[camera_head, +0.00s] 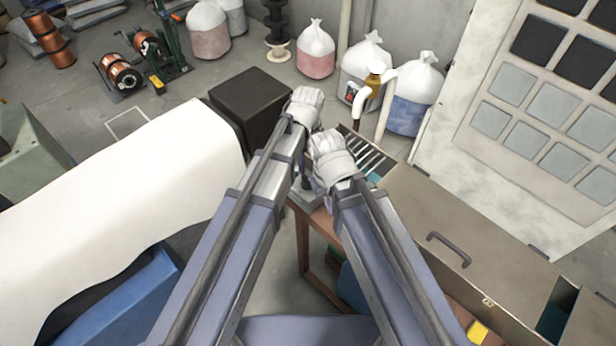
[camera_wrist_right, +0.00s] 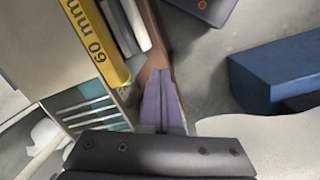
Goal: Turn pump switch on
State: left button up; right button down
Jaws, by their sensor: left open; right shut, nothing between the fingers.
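No pump switch can be clearly made out in either view. A dark grey casing with a small orange round mark (camera_wrist_right: 202,5) shows at the top of the right wrist view; I cannot tell whether it is the switch. My right gripper (camera_wrist_right: 161,97) has its purple fingers shut together with nothing between them, over a brown wooden edge (camera_wrist_right: 155,40). In the head view its white wrist is low beside the wooden bench. My left gripper (camera_head: 305,106) is a little higher and to the left, open, its fingers mostly hidden by the arm.
A dark box (camera_head: 252,100) stands beyond my left arm. A white sheet (camera_head: 110,200) covers the left side above a blue box (camera_head: 125,305). A wooden bench (camera_head: 420,225) with a slotted tray (camera_head: 372,158) lies right. Filled bags (camera_head: 412,95) and spools (camera_head: 122,75) stand behind.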

aim_at(308, 179)
pick_arm(q)
notch_tip(308, 179, down, 7)
jog(key=b, duration=0.6)
jog(key=shift+r, duration=0.1)
jog(key=shift+c, duration=0.2)
grip_shut()
